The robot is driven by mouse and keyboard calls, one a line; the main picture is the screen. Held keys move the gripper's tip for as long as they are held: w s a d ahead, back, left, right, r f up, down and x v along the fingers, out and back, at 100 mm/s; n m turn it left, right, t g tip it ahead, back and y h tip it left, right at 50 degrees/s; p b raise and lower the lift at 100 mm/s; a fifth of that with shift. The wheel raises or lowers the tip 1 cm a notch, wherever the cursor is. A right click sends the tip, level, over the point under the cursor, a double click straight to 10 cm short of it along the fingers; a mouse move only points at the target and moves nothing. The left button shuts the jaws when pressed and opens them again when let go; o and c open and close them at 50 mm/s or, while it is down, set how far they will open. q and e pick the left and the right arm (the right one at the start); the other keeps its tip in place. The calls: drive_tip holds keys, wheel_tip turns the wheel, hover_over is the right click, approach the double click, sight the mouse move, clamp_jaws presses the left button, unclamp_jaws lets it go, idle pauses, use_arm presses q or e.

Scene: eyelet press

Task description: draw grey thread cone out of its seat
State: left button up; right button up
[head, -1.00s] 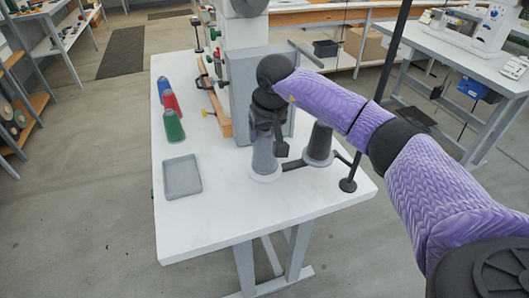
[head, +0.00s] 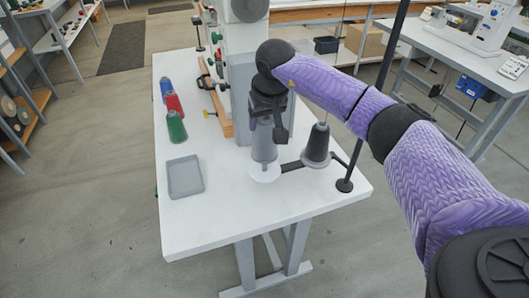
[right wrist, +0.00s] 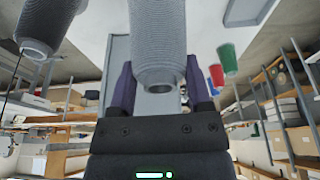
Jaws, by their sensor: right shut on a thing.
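The grey thread cone (head: 264,143) is upright in my right gripper (head: 267,116). In the right wrist view the cone (right wrist: 157,40) sits between the two fingers, with its open bottom rim showing. The gripper is shut on it. Its white round seat (head: 264,173) lies below, and the cone's lower end appears raised a little above the disc. Whether a pin still reaches into the cone is hard to tell. My left gripper is not in view.
A darker grey cone (head: 318,143) stands close to the right, by a black stand (head: 344,185). Blue, red and green (head: 176,127) cones stand at the left. An empty grey tray (head: 185,177) lies front left. The machine's grey column (head: 240,105) is just behind the gripper.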

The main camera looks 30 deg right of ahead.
wheel_tip(320, 180, up, 6)
drive_tip(key=p, duration=0.5)
drive_tip(key=shift+r, duration=0.2)
idle(0.6)
